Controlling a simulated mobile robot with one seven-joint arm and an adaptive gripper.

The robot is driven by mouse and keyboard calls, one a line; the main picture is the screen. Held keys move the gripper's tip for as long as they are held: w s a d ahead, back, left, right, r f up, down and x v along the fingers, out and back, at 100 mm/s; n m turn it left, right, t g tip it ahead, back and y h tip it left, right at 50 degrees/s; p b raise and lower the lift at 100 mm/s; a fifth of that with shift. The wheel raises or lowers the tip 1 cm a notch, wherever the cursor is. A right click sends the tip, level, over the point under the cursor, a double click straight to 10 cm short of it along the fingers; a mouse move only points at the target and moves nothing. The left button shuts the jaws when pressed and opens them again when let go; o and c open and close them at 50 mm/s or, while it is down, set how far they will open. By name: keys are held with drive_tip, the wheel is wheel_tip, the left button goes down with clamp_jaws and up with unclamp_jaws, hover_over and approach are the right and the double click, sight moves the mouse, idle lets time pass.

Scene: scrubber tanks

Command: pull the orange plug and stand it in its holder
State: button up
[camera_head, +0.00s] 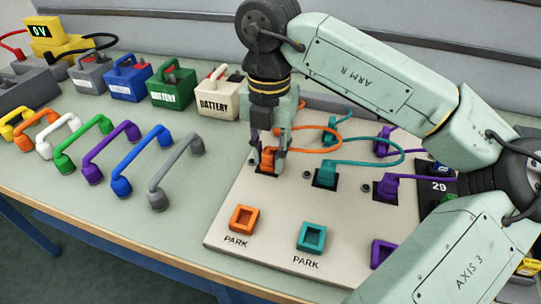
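The orange plug (268,160) sits at a dark socket on the beige board (225,245), with its orange cable looping up and to the right. My gripper (265,155) points down at the plug, with a finger on either side of it. I cannot tell whether the fingers touch the plug or stand slightly apart from it. The orange holder (242,218), a square open frame marked PARK, is empty on the board nearer the front.
A teal plug (325,175) and a purple plug (386,187) sit in sockets to the right. A teal holder (312,237) and a purple holder (381,253) are in front. Coloured handles (130,165) and batteries (170,88) stand left. Teal and purple cables cross the board.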

sight(269, 151)
clamp_jaws()
drive_tip(key=o, duration=1)
unclamp_jaws()
drive_tip(key=shift+o, duration=0.2)
wheel_tip(269, 151, up, 12)
idle(0.5)
